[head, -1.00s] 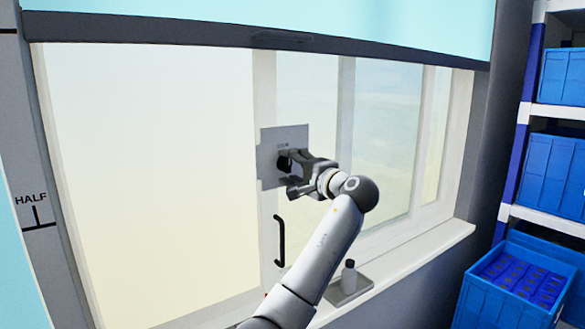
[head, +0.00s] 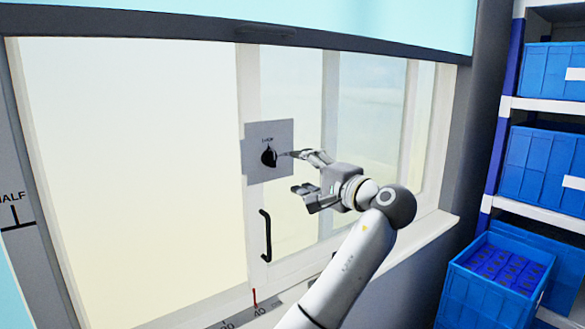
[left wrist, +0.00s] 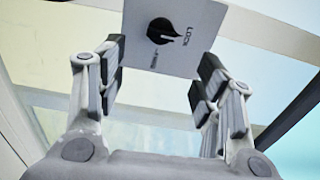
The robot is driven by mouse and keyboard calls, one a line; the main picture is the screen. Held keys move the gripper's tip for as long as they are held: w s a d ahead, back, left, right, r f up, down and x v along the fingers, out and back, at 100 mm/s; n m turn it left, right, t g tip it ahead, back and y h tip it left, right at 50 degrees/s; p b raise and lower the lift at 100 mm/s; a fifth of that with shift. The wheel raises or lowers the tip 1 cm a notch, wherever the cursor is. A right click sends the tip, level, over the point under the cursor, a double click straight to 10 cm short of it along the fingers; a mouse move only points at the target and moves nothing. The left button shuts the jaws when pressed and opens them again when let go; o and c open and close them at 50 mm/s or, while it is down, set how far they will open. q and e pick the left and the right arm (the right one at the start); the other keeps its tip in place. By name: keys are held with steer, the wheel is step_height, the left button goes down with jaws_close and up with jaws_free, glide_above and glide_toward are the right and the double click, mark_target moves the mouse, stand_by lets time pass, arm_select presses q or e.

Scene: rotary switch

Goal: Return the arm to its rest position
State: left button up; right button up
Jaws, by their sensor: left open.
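My left gripper (head: 300,172) is open and empty, to the right of the switch plate in the head view. Its two fingers are spread apart in the left wrist view (left wrist: 158,80). The black rotary knob (head: 269,156) sits on a grey plate (head: 282,132) on the window frame. The knob also shows in the left wrist view (left wrist: 163,31), beyond the fingertips and apart from them, with the word LOCK beside it. My right gripper is out of view.
A black window handle (head: 265,236) is below the plate. The sill (head: 420,232) runs under the window. Blue bins (head: 543,165) stand on a shelf at the right, with another blue bin (head: 480,293) holding several dark blue items lower down.

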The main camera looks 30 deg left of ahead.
arm_select(q)
steer(key=shift+s+d, duration=0.25)
steer(key=shift+d, duration=0.25)
